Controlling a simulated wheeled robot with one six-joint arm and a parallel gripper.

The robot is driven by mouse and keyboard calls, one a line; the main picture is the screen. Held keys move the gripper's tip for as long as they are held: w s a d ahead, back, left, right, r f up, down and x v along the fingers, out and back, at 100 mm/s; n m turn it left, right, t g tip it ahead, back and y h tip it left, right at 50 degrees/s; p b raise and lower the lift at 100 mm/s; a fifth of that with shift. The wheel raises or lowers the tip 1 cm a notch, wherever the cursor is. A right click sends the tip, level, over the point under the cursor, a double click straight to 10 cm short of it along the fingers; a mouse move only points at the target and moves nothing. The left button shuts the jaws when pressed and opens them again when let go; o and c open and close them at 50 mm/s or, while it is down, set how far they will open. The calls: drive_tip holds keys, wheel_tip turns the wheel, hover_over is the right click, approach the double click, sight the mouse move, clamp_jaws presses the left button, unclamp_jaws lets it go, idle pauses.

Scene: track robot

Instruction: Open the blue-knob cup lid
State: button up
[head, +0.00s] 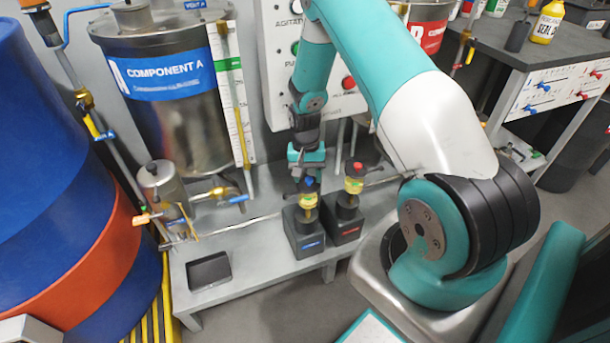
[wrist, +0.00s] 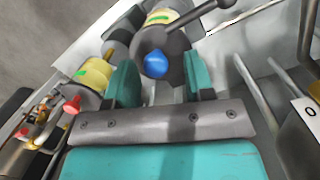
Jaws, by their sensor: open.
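The blue-knob cup (head: 309,201) is a small yellow cup with a dark lid, on a black block with a blue label. Its blue knob (head: 309,181) shows just below my gripper (head: 307,160) in the head view. In the wrist view the blue knob (wrist: 155,64) lies between the two teal fingers of my gripper (wrist: 160,78), with a gap on each side. The dark lid (wrist: 168,42) is under the knob and appears seated on the cup. My gripper is open and holds nothing. Whether a finger touches the lid cannot be told.
A similar cup with a red knob (head: 357,166) stands close on the right; its red knob (wrist: 72,104) is at left in the wrist view. A black tray (head: 209,271) lies on the grey bench (head: 250,262). A steel Component A tank (head: 180,120) stands behind.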

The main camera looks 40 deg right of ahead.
wheel_tip(320, 180, up, 7)
drive_tip(key=w, duration=0.1)
drive_tip(key=shift+d+r+p, duration=0.2)
drive_tip(key=shift+p, duration=0.15)
idle(0.4)
